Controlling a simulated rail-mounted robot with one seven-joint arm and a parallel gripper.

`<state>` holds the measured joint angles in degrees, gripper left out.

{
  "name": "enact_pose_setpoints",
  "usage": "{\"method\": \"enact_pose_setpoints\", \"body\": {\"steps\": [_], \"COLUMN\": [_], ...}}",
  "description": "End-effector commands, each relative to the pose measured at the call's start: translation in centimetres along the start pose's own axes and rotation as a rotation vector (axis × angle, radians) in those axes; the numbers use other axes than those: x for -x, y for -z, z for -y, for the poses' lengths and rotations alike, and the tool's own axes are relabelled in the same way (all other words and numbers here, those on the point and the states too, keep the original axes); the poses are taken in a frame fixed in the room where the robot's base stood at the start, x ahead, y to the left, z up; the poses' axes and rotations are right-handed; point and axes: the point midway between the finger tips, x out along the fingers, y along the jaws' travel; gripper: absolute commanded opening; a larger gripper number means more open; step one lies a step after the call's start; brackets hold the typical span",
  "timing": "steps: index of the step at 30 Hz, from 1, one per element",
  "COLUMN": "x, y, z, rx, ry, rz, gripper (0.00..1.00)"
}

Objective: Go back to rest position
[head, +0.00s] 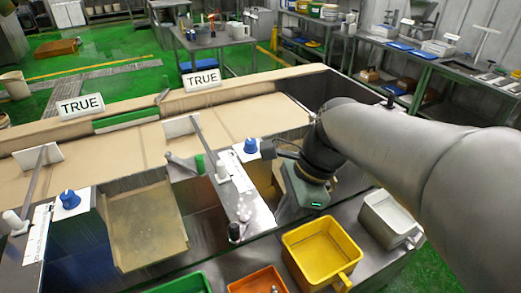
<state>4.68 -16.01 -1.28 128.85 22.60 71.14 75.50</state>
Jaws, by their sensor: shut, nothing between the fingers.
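My arm reaches in from the right, and my gripper (303,193) hangs at its end, over the metal ledge to the right of the blue knobs. It is shut and appears empty. Its fingertips are hard to make out from this angle. It is apart from the yellow bin (318,250) in front of it.
A long tan conveyor (130,150) with two TRUE signs (82,106) (201,80) runs behind. Blue knobs (70,199) (250,145) stand on metal dividers. Green (185,285), orange (258,281) and grey (388,220) bins line the front. Side tables stand farther back.

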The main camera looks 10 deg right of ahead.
Motion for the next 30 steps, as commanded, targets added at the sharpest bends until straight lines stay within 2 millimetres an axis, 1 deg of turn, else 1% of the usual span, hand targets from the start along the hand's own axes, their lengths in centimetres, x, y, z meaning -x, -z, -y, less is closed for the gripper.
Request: {"method": "enact_pose_setpoints", "body": {"steps": [5,8,11,14,15,18,21,25,30], "x": [-0.1,-0.6,-1.7,-3.1,-3.7,-4.7,-5.5,-5.9,-6.0], "y": [0.0,0.5,1.7,3.3,4.0,5.4,6.5,7.1,7.2], "z": [-0.1,-0.5,-1.6,-3.0,-3.5,-4.5,-5.3,-5.7,-5.8], "rx": [0.009,0.105,0.339,0.665,0.800,1.110,1.348,1.518,1.542], "ry": [0.000,0.000,-0.010,-0.043,-0.062,-0.120,-0.177,-0.222,-0.229], "rz": [-0.003,-0.031,-0.096,-0.180,-0.213,-0.282,-0.329,-0.358,-0.361], "gripper": [0.00,0.00,0.00,0.00,0.00,0.00,0.00,0.00,0.00]}}
